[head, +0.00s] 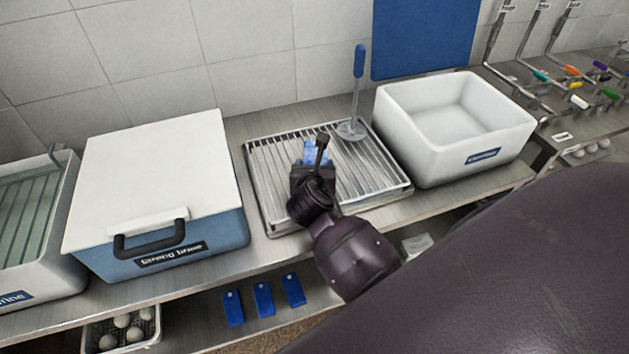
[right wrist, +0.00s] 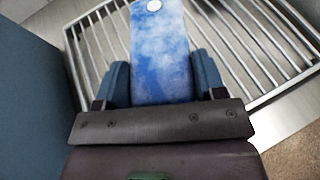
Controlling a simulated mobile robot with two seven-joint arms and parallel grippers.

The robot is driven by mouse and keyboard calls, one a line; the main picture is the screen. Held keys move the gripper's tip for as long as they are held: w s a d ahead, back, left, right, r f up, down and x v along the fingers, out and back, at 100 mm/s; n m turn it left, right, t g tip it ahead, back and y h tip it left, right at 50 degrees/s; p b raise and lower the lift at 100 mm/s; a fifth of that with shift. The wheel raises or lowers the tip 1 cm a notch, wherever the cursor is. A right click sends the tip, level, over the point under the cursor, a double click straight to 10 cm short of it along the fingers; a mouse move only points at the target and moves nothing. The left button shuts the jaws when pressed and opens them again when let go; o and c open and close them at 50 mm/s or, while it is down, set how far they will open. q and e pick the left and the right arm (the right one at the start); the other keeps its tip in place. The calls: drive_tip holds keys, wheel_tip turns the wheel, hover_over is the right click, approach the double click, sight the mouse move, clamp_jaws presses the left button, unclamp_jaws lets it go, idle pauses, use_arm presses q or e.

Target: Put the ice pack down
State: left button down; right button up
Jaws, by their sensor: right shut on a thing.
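The ice pack (head: 314,152) is a blue, frosty slab with a white round spot at its far end. It also shows in the right wrist view (right wrist: 160,50). My right gripper (right wrist: 160,85) is shut on its near end, with one finger on each side. In the head view my right gripper (head: 316,164) holds it over the metal draining rack (head: 376,172). The rack's bars also show in the right wrist view (right wrist: 265,45). I cannot tell whether the pack touches the bars. My left gripper is not in view.
A blue cooler box with a closed white lid (head: 150,165) stands left of the rack. An open white basin (head: 455,135) stands right. A blue-handled tool (head: 358,85) stands upright at the rack's back. Several blue packs (head: 263,299) lie on the lower shelf.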

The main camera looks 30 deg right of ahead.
drive_tip(key=shift+f+b, duration=0.35)
drive_tip(key=shift+f, duration=1.7)
drive_tip(key=shift+f, duration=0.15)
drive_tip(key=o, duration=1)
drive_tip(key=v, duration=1.2)
drive_tip(key=shift+r+p, duration=0.2)
drive_tip(key=shift+p, duration=0.1)
